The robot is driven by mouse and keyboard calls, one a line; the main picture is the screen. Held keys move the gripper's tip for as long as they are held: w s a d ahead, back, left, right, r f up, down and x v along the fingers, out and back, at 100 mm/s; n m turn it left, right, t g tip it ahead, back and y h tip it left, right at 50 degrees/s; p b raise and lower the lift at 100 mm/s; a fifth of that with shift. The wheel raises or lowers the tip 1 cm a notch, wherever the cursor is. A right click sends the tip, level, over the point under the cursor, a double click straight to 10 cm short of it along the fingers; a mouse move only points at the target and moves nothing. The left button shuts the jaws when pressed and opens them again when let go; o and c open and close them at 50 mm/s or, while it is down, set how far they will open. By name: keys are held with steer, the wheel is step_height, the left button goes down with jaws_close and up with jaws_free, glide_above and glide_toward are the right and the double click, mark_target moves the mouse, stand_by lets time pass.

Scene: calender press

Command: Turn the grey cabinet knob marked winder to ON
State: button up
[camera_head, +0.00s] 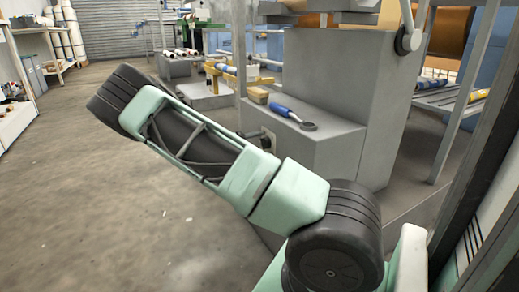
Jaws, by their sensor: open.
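No knob with a readable winder mark shows in the head view. A small pale plate with a dark part (268,138) is on the left face of the low grey block, just above my arm. It is too small and partly covered, so I cannot tell whether it is a knob. My green and black arm crosses the middle of the view, from the lower right up to a black joint at the upper left. My gripper cannot be made out; the arm's far end is hidden or out of view.
The low grey block (325,150) bears a blue-handled tool (291,112) with a ring end. A tall grey machine housing (335,75) rises behind it. A rack with rolls (440,98) is at right. White shelving (14,130) stands at far left. Floor (70,200) at left is clear.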

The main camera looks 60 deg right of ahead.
steer(key=c, duration=1)
steer(key=shift+r+p, duration=0.1)
steer(key=shift+p, duration=0.3)
steer(key=m+p, duration=0.3)
steer(key=shift+r, duration=0.15)
steer(key=m+p, duration=0.4)
steer(key=m, duration=0.4)
steer(key=m+p, duration=0.1)
steer(key=m, duration=0.2)
steer(key=m+p, duration=0.1)
steer(key=m, duration=0.2)
steer(key=shift+f+m, duration=0.25)
steer(key=shift+m, duration=0.15)
